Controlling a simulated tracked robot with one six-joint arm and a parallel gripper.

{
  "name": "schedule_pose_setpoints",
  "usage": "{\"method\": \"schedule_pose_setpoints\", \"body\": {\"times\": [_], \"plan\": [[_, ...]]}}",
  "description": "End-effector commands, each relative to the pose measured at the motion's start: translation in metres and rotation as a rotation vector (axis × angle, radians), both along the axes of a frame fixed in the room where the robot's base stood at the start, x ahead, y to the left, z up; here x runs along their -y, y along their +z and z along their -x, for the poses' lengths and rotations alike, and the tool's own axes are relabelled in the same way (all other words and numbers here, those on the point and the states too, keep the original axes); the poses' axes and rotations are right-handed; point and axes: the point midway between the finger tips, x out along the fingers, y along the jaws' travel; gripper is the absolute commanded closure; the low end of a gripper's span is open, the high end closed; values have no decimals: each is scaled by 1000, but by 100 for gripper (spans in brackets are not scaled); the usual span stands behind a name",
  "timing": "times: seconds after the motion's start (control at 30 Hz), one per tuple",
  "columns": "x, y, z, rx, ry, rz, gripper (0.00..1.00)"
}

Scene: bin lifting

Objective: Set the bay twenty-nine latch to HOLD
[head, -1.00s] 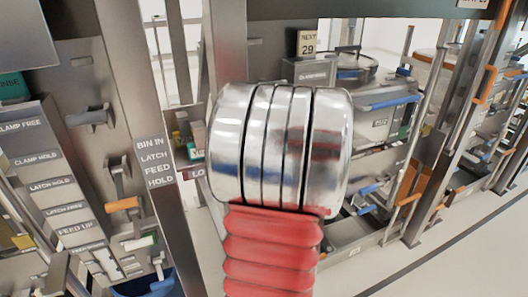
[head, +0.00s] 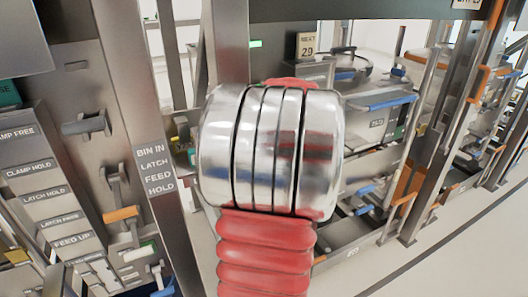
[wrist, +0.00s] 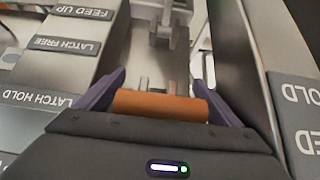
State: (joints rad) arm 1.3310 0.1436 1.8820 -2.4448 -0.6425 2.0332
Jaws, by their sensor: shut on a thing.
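In the wrist view an orange latch handle (wrist: 160,105) lies crosswise between the two purple fingers of my gripper (wrist: 162,100), which is shut on it. The labels there appear upside down. The LATCH HOLD label (wrist: 35,97) is left of the handle at about its height in the picture, and the LATCH FREE label (wrist: 66,45) is farther up. In the head view the 29 sign (head: 306,45) stands above the bay behind my arm. My gripper and the handle it holds are hidden there behind my silver and red arm.
In the head view a neighbouring bay at left has its own orange handle (head: 122,213) and a label strip. A post labelled BIN IN, LATCH, FEED, HOLD (head: 155,170) stands beside it. A green light (head: 256,44) glows on the post behind my arm. Clear floor (head: 440,235) lies at right.

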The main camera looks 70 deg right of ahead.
Motion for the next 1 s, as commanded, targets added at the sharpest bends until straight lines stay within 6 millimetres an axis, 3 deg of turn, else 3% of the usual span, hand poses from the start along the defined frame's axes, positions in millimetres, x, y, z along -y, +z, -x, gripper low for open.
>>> {"method": "schedule_pose_setpoints", "body": {"times": [0.57,0.6,0.7,1.0], "plan": [[1,4,0,-9,1,-8,53],[1,4,0,-9,1,-8,12],[1,4,0,-9,0,-8,6],[0,3,3,-11,-2,-10,6]]}}
